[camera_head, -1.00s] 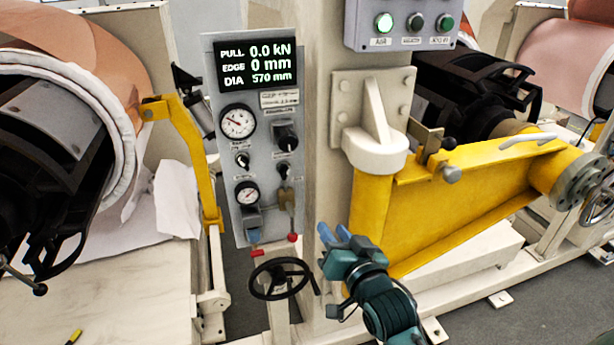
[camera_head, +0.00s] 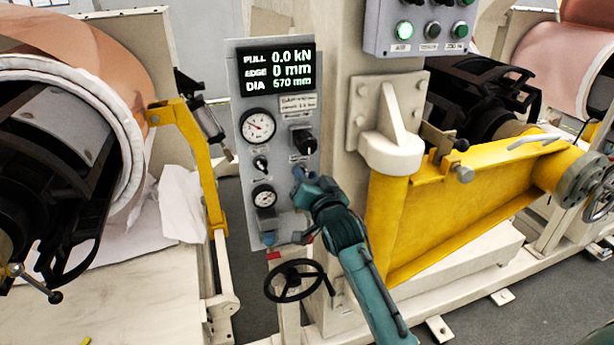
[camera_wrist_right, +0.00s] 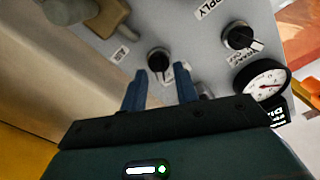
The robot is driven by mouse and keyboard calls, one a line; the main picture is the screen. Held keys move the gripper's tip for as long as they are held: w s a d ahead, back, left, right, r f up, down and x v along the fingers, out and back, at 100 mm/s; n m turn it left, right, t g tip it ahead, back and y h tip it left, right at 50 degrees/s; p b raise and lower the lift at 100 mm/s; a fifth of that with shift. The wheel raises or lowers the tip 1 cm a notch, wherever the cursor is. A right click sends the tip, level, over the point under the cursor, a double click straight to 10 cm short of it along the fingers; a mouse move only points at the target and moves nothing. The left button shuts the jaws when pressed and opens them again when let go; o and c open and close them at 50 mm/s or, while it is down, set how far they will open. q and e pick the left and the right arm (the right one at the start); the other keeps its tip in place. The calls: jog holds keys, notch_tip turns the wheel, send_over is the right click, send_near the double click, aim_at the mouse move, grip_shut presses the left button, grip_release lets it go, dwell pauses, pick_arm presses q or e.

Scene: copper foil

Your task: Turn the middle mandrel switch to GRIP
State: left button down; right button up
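A grey control panel (camera_head: 283,100) on the column carries the gauges and black rotary switches. A small black switch (camera_wrist_right: 159,60) lies just beyond my right fingertips in the right wrist view; in the head view my gripper covers it. A second small black switch (camera_head: 261,163) sits left of it, also seen in the wrist view (camera_wrist_right: 238,38). A larger black knob (camera_head: 303,141) is above the gripper. Labels are too unclear to tell which is the mandrel switch. My right gripper (camera_head: 299,172) is open and empty, its blue fingers (camera_wrist_right: 160,88) apart and pointing at the panel. My left gripper is out of view.
A yellow arm (camera_head: 450,210) juts out to the right. A box with lit buttons (camera_head: 418,25) hangs above. A yellow bracket (camera_head: 195,160) stands left of the panel.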

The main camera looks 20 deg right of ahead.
jog(key=shift+w, duration=0.2)
jog(key=c, duration=0.6)
